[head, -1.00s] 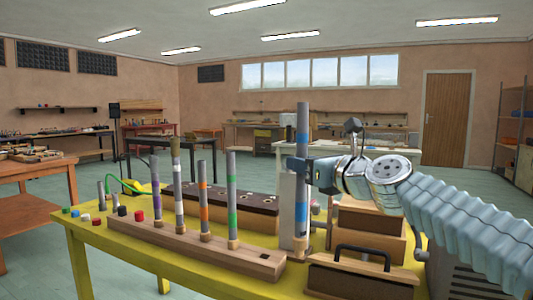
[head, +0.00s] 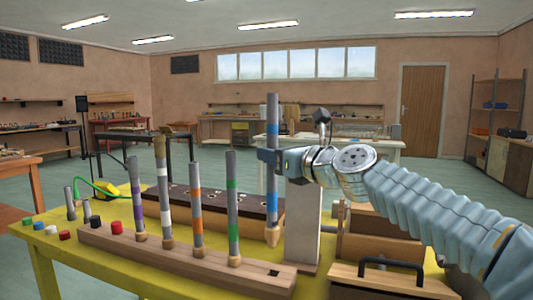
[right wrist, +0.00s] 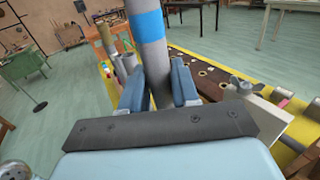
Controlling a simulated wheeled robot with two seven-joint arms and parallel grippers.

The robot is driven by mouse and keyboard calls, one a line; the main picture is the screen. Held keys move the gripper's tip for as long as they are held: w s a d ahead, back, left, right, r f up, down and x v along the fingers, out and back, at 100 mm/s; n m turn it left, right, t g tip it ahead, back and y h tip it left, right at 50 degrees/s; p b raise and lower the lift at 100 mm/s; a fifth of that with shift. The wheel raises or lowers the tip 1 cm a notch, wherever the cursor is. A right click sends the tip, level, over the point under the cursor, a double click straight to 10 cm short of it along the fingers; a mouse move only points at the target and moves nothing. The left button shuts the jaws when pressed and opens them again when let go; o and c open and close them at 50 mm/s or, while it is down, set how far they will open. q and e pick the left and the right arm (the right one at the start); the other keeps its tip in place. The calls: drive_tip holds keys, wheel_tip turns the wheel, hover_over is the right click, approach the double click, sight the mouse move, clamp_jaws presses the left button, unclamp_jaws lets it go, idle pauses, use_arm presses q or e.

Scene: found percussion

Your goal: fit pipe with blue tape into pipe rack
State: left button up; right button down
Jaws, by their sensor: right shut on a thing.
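The grey pipe with blue tape (head: 272,108) is upright in my right gripper (head: 268,157), which is shut on it around its middle. The same pipe shows between the fingers (right wrist: 160,85) in the right wrist view, with its blue tape (right wrist: 147,24) above them. Its tan lower end (head: 272,236) appears above and behind the rack; the exact gap cannot be told. The wooden pipe rack (head: 180,258) lies along the table's front and holds several upright pipes with purple, white, orange and green tape. An empty square hole (head: 273,272) shows at its right end. My left gripper is not in view.
A long dark-topped box with holes (head: 180,195) lies behind the rack on the yellow table (head: 130,280). A grey upright block (head: 303,225), wooden boxes (head: 375,240) and a black-handled lid (head: 390,280) stand to the right. Small coloured caps (head: 65,235) lie at the left.

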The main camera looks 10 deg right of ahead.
sight(276, 195)
drive_tip(key=shift+s+d, duration=0.1)
drive_tip(key=shift+s, duration=0.05)
wheel_tip(276, 195, down, 6)
drive_tip(key=b, duration=0.5)
drive_tip(key=shift+s+d+r, duration=0.1)
drive_tip(key=shift+s+r, duration=0.05)
drive_tip(key=shift+p, duration=0.3)
idle(1.5)
drive_tip(key=shift+f+b, duration=1.6)
drive_tip(key=shift+f, duration=0.2)
drive_tip(key=c, duration=0.8)
unclamp_jaws()
drive_tip(key=shift+o, duration=0.2)
